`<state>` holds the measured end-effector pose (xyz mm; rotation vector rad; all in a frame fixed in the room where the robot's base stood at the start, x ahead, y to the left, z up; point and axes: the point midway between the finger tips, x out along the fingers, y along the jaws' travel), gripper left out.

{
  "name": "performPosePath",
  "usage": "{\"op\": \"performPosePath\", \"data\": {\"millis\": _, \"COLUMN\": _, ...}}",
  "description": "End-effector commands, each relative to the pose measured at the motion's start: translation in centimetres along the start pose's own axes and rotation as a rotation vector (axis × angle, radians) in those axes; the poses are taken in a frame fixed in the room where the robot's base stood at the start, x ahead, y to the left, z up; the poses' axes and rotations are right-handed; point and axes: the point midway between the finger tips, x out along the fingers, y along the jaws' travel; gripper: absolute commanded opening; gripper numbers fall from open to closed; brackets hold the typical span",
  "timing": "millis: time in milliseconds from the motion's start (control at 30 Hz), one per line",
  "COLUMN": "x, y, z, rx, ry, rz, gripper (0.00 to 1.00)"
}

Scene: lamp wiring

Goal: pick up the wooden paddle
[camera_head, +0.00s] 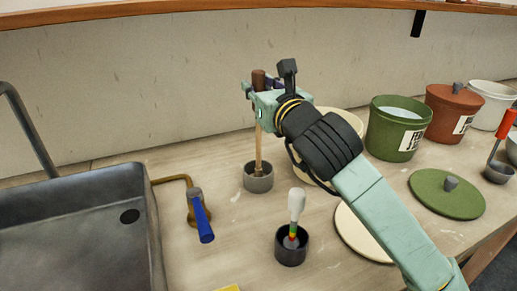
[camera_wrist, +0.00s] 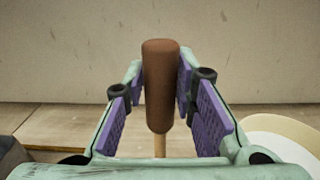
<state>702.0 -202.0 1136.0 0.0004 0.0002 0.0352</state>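The wooden paddle (camera_head: 258,148) stands nearly upright in a small grey cup (camera_head: 258,181) on the counter. It has a pale shaft and a thick brown handle at the top. My gripper (camera_head: 261,92) is level with this handle, its fingers on either side of it. In the wrist view the brown handle (camera_wrist: 161,85) stands between the purple finger pads of my gripper (camera_wrist: 161,90), near their far ends. I cannot tell whether both pads press on it. The paddle's lower end is hidden inside the cup.
A dark cup (camera_head: 291,253) with a white-handled tool stands in front. A blue-handled tap (camera_head: 202,218) and a grey basin (camera_head: 75,200) are at left. Green (camera_head: 394,137) and red-brown (camera_head: 448,112) pots stand at right, near a green lid (camera_head: 447,197).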

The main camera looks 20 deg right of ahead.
Motion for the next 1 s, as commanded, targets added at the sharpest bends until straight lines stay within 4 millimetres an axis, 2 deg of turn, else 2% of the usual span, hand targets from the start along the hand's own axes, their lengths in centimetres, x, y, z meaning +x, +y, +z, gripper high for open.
{"op": "performPosePath", "data": {"millis": 333, "x": -0.01, "y": 0.01, "z": 0.0, "rx": 0.0, "ry": 0.0, "rz": 0.0, "gripper": 0.0}}
{"op": "performPosePath", "data": {"millis": 1000, "x": -0.01, "y": 0.0, "z": 0.11, "rx": 0.0, "ry": -0.001, "rz": 0.0, "gripper": 0.0}}
